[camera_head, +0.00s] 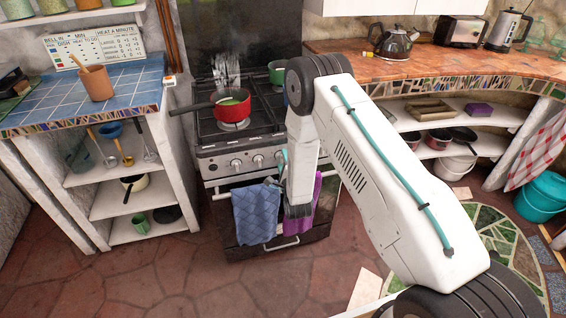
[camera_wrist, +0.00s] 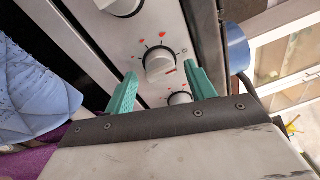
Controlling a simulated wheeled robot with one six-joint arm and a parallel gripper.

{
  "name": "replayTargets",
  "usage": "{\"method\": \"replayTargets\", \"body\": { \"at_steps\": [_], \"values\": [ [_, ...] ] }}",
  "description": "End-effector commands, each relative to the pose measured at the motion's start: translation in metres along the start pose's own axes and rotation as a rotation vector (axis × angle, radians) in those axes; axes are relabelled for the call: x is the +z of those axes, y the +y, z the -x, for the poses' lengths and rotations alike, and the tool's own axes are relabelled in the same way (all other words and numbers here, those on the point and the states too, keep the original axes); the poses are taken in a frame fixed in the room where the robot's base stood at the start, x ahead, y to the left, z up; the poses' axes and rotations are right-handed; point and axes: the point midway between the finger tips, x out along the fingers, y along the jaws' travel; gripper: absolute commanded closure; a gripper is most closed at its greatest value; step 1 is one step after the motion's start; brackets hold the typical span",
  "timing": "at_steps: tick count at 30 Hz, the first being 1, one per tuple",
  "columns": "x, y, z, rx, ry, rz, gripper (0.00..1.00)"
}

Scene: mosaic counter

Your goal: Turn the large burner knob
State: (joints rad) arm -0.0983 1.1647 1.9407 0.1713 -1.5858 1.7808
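The stove (camera_head: 232,143) has a front panel with a row of white round knobs. In the head view, a left knob (camera_head: 235,164) and another knob (camera_head: 258,161) show; my arm hides the panel's right part. In the wrist view, a white knob (camera_wrist: 159,62) with red marks around it lies between and just beyond my fingers. A smaller-looking knob (camera_wrist: 180,98) and a partly cut-off knob (camera_wrist: 120,4) flank it. I cannot tell which is the large burner knob. My gripper (camera_wrist: 160,72) is open, its teal fingers on either side of the middle knob, with gaps visible.
A red pan (camera_head: 225,103) stands on the hob. A blue towel (camera_head: 257,212) and a purple towel (camera_head: 316,198) hang on the oven handle, near my wrist. A blue round object (camera_wrist: 237,48) is right of my fingers. The floor before the left shelf is clear.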

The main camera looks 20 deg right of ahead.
Motion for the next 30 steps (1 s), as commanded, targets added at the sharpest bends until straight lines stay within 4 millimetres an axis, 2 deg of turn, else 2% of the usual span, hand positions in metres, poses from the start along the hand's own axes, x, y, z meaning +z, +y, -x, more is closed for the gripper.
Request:
{"method": "replayTargets", "body": {
  "at_steps": [8,11,21,25,30],
  "values": [
    [0.003,-0.001,0.002,-0.002,-0.005,0.000,0.45],
    [0.003,0.000,0.013,-0.001,-0.005,0.000,0.45],
    [0.001,0.000,0.067,0.000,-0.002,0.001,0.45],
    [0.001,0.000,0.076,-0.001,-0.003,0.000,0.45],
    [0.001,0.000,0.078,-0.002,-0.003,0.000,0.45]
  ]
}}
